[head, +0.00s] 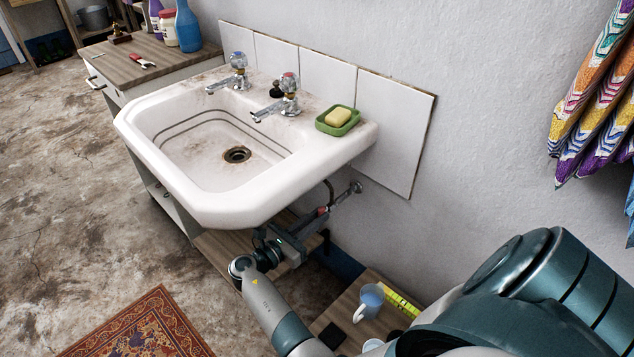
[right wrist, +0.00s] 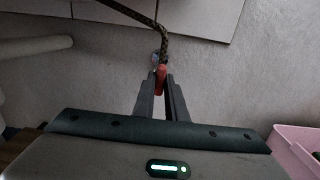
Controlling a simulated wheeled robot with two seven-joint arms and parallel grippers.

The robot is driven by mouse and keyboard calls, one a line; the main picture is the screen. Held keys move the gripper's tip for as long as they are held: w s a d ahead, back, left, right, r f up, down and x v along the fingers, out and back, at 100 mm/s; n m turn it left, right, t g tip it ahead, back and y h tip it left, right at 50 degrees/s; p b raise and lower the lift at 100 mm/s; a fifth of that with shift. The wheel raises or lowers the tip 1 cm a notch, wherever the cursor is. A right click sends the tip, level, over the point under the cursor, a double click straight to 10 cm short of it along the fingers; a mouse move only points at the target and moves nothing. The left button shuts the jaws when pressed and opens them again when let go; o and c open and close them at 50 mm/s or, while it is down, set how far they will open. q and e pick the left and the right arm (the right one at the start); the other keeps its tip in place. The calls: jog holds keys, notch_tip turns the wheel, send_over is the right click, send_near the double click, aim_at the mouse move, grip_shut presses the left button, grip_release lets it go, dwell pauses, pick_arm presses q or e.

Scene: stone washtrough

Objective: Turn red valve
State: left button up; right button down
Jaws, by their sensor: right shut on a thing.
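The red valve (right wrist: 160,76) has a small red handle on a fitting under the sink, beside the wall. In the head view the valve's red part (head: 321,211) shows just below the sink's right underside. My right gripper (right wrist: 162,82) is shut on the red handle, with its two fingers on either side of it. In the head view my right gripper (head: 312,222) reaches in under the sink from below. A dark braided hose (right wrist: 150,20) runs from the fitting up and to the left. My left gripper is not in view.
The white sink (head: 190,185) overhangs the valve and my gripper. A green soap dish (head: 325,128) sits on its rim. A low wooden surface with a mug (head: 369,302) stands at the lower right. A pink bin (right wrist: 287,150) is right of my gripper.

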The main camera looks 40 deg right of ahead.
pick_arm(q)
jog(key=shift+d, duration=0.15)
pick_arm(e)
jog(key=shift+r, duration=0.1)
jog(key=c, duration=1.8)
grip_release()
